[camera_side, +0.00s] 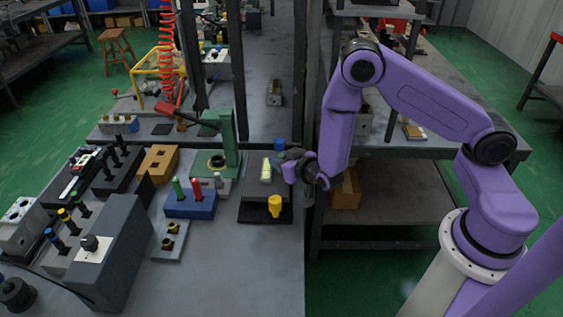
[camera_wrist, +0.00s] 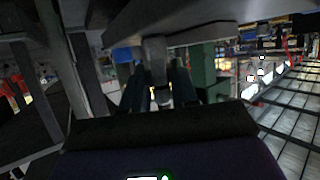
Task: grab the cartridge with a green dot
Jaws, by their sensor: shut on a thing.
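My gripper (camera_side: 280,160) is beside a dark grey block (camera_side: 255,186) with a lit yellow-green panel (camera_side: 266,170). In the wrist view my gripper (camera_wrist: 160,94) has its dark fingers close together on a grey part (camera_wrist: 155,52), under a wide grey slab (camera_wrist: 172,22). Too little of that part shows to name it, and I see no green dot on it. A green peg (camera_side: 178,188) and a red peg (camera_side: 196,189) stand upright in a blue block (camera_side: 190,207). I cannot tell which piece is the cartridge with a green dot.
A green press (camera_side: 229,142) stands behind the blue block. A yellow piece (camera_side: 275,206) is in front of the grey block, and a blue cap (camera_side: 280,144) is behind my gripper. A large grey-blue box (camera_side: 112,250) and a peg rack fill the left.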

